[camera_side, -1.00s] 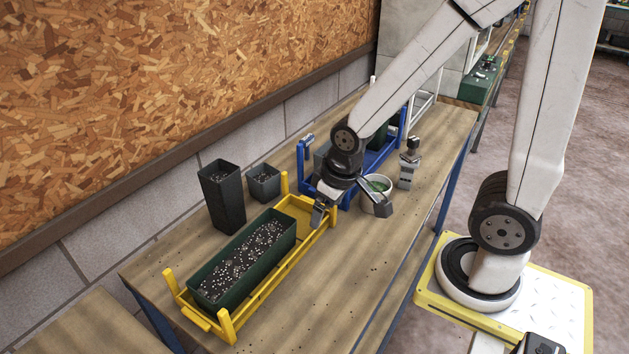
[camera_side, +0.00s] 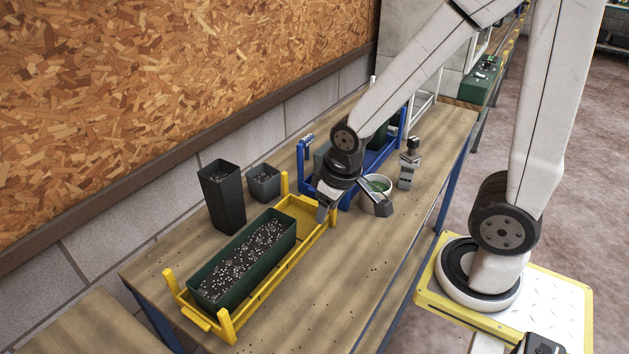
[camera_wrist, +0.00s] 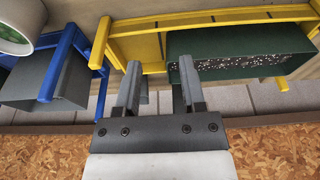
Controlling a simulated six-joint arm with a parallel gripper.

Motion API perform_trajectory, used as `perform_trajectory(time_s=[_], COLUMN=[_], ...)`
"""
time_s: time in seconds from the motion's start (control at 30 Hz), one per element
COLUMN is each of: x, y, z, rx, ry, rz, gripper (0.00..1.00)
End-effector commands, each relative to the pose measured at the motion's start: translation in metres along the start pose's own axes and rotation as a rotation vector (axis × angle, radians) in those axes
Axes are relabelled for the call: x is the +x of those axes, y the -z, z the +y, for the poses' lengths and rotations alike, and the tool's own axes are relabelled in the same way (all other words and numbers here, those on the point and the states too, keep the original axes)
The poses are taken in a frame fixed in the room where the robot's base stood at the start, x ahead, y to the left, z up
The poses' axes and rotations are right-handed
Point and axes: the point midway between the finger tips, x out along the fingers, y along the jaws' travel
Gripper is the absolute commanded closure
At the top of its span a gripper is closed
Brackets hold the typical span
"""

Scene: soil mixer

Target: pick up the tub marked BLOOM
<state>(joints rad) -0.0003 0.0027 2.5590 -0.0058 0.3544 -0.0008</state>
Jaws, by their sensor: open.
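No BLOOM marking can be read in either view, so I cannot tell for certain which container is that tub. A white round tub (camera_side: 384,184) with green contents stands on the bench, partly hidden behind my gripper. It also shows at the top left corner of the wrist view (camera_wrist: 22,44), cut off by the edge. My gripper (camera_side: 352,208) is open and empty, above the bench between the yellow frame and the white tub. In the wrist view my gripper (camera_wrist: 160,72) has its two fingers apart, with the yellow frame beyond them.
A yellow frame (camera_side: 318,240) holds a green trough (camera_side: 236,290) of dark, white-flecked soil. A tall dark pot (camera_side: 222,200) and a small dark pot (camera_side: 264,183) stand behind. A blue frame (camera_side: 375,162) and a grey device (camera_side: 406,172) are beyond my gripper. The bench front is clear.

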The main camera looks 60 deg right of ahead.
Motion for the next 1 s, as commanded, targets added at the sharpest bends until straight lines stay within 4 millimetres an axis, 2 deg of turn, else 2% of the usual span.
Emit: perform_trajectory(time_s=[0.17,0.33,0.6,0.83,1.0], x=[0.007,0.020,0.035,0.038,0.039], y=[-0.009,-0.029,-0.060,-0.066,-0.055], z=[0.003,0.013,0.051,0.091,0.115], rx=[-0.074,-0.238,-0.609,-0.924,-1.137], ry=[-0.021,-0.072,-0.213,-0.368,-0.498], rz=[-0.071,-0.228,-0.579,-0.865,-1.043], gripper=[0.48,0.48,0.48,0.48,0.48])
